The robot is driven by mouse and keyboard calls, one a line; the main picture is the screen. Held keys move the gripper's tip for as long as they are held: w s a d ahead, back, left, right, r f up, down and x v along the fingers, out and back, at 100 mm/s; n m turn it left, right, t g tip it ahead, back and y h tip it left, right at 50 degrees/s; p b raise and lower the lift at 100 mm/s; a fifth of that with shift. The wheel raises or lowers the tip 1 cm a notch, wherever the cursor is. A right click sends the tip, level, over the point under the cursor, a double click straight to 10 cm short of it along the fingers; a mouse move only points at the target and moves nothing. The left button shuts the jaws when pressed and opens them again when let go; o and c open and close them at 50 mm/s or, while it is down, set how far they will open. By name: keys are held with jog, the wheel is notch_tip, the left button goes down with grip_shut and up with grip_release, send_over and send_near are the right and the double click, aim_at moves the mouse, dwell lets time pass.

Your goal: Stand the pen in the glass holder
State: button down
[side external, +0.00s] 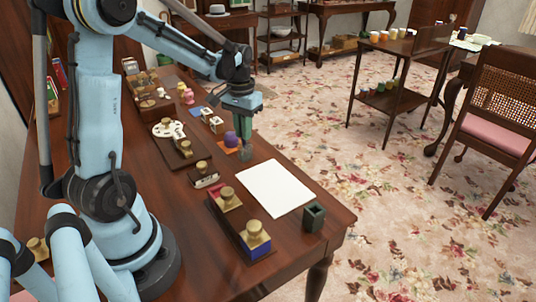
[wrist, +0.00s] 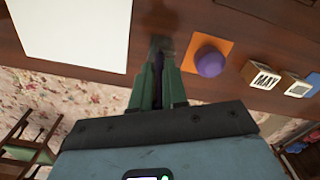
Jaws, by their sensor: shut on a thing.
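My gripper (side external: 245,136) points down over the table, just right of the orange square. In the wrist view its green fingers (wrist: 158,78) are shut on a thin dark purple pen (wrist: 158,62). A small grey, see-through glass holder (side external: 244,153) stands directly below the fingertips. It also shows in the wrist view (wrist: 161,45), just beyond the fingers and in line with the pen. The pen's lower end overlaps the holder in that view; I cannot tell whether it is inside. In the side view the fingers hide most of the pen.
A purple round object (wrist: 209,61) sits on an orange square (wrist: 195,45) close beside the holder. A white sheet (side external: 276,187) lies on the other side. A dark green square cup (side external: 314,217) stands near the table's edge. Lettered blocks (wrist: 262,75) are nearby.

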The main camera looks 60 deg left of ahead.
jog(key=shift+f, duration=0.4)
jog(key=c, duration=1.1)
grip_release()
jog(key=shift+r, duration=0.1)
notch_tip(320, 180, up, 12)
jog(key=s+d+f+m+t, duration=0.1)
jog(key=s+d+t, duration=0.1)
jog(key=d, duration=0.4)
jog(key=s+d+f+m+t, duration=0.1)
jog(key=d+f+m+t, duration=0.1)
jog(key=d, duration=0.4)
jog(key=s+d+f+m+t, duration=0.1)
jog(key=s+d+t, duration=0.1)
jog(key=d, duration=0.4)
jog(key=shift+s+d+f+m+t, duration=0.3)
jog(key=shift+m+t, duration=0.1)
jog(key=shift+t, duration=0.2)
